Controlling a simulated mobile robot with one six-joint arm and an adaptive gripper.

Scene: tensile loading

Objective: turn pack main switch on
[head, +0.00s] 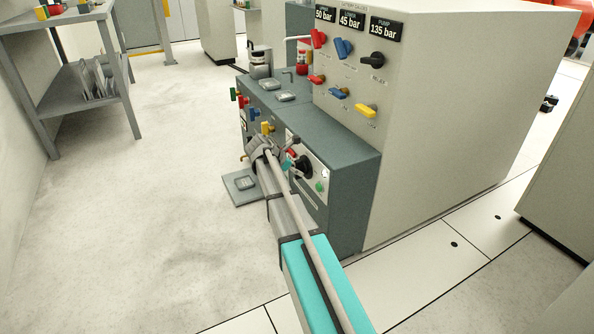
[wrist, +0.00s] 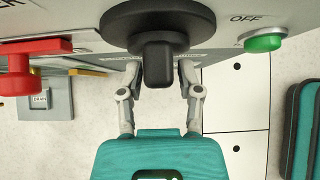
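A black rotary switch knob (head: 304,166) sits on a pale plate on the front of the grey-green bench unit (head: 352,200). I take it as the pack main switch; its name label is not readable. In the wrist view the knob (wrist: 157,60) has a round base and a raised grip bar pointing down the picture. My gripper (wrist: 161,75) is open, with one finger on each side of the bar and gaps visible beside it. In the head view my gripper (head: 291,163) is small and partly hidden by my wrist.
A green button (wrist: 264,41) is right of the knob, near an "OFF" label. A red handle (wrist: 30,60) is to the left. Coloured valve handles (head: 345,48) and pressure displays (head: 352,20) are on the upper cabinet.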

